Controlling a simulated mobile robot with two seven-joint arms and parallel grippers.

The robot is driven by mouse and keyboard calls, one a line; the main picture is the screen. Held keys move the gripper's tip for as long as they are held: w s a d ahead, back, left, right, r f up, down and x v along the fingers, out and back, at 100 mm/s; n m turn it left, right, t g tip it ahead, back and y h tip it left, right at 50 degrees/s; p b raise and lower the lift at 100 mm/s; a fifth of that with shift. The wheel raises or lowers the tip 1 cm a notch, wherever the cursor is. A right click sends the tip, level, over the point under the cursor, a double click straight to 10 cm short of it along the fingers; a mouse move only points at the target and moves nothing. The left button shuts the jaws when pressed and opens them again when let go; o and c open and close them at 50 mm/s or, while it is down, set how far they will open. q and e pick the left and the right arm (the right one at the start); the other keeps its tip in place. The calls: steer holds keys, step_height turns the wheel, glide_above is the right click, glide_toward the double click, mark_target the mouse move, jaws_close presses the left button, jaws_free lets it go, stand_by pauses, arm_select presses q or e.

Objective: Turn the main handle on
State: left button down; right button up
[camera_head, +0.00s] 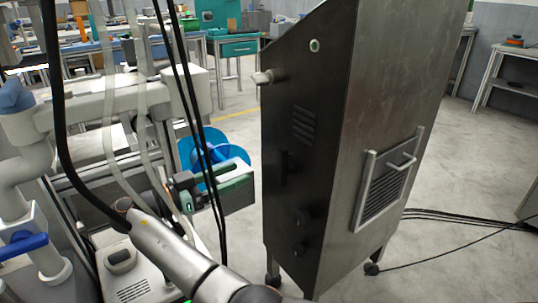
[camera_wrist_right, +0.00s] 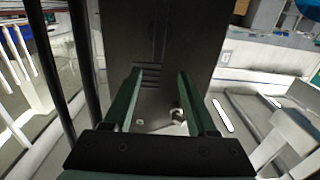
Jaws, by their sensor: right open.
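A tall dark metal cabinet (camera_head: 302,150) stands right of centre in the head view. A pale handle (camera_head: 264,77) sticks out near the upper left edge of its black face. A small round button (camera_head: 314,45) is above and right of the handle. My right gripper (camera_head: 224,190) is left of the cabinet, lower than the handle and apart from it. In the right wrist view the gripper (camera_wrist_right: 158,95) is open, with nothing between its green fingers. The handle (camera_wrist_right: 178,115) and button (camera_wrist_right: 140,121) show beyond the fingers. I do not see my left gripper.
Blue reels (camera_head: 220,148) are behind my right gripper. Black cables hang at the left. A vented panel with a bar handle (camera_head: 403,160) is on the cabinet's grey side. Cables (camera_head: 465,217) run on the floor at right. Benches stand at the back.

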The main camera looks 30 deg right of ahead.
mark_target(279, 157)
steer(key=d, duration=0.4)
steer(key=d+b, duration=0.1)
steer(key=d, duration=0.7)
steer(key=shift+w+b, duration=0.35)
steer(key=shift+b, duration=0.05)
jaws_close()
